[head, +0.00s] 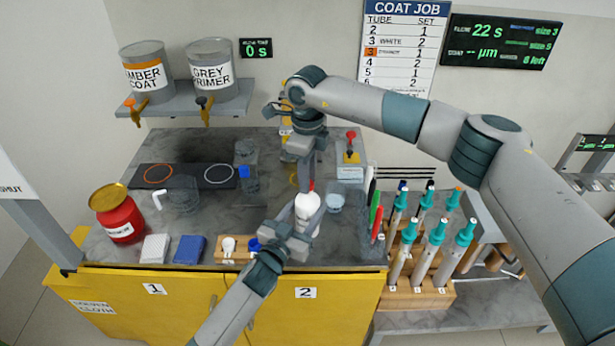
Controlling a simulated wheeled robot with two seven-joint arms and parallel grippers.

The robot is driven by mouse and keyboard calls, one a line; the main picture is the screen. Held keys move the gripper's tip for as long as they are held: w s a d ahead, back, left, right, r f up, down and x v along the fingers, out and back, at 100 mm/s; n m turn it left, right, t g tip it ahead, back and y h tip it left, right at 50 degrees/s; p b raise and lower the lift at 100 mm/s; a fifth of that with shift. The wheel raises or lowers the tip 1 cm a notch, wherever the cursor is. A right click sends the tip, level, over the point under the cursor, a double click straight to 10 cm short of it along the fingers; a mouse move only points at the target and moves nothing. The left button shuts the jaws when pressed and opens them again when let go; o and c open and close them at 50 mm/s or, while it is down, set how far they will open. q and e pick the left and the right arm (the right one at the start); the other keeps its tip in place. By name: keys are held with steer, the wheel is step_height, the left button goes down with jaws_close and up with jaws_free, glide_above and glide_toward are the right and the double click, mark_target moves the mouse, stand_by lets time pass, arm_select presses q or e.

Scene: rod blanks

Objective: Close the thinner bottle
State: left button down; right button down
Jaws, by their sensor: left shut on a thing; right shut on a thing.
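A white bottle (307,207) stands near the front middle of the grey worktop in the head view. A small red cap (312,186) shows at its top. My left gripper (298,224) comes from the front and is shut around the bottle's body. My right gripper (306,184) points down from above and is shut on the red cap at the bottle's mouth. The fingers partly hide both cap and bottle, so I cannot tell whether the cap is seated.
A clear cup (335,203) stands just right of the bottle. A wooden block (232,252) with small items is at the front edge. A red jar (118,213) is at left, and a rack of teal-topped tubes (415,298) at right. The worktop left of the bottle has some free room.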

steer(key=m, duration=0.7)
steer(key=shift+m, duration=0.3)
steer(key=m, duration=0.7)
steer(key=shift+m, duration=0.4)
steer(key=c, duration=1.4)
jaws_free()
step_height(320, 180, up, 12)
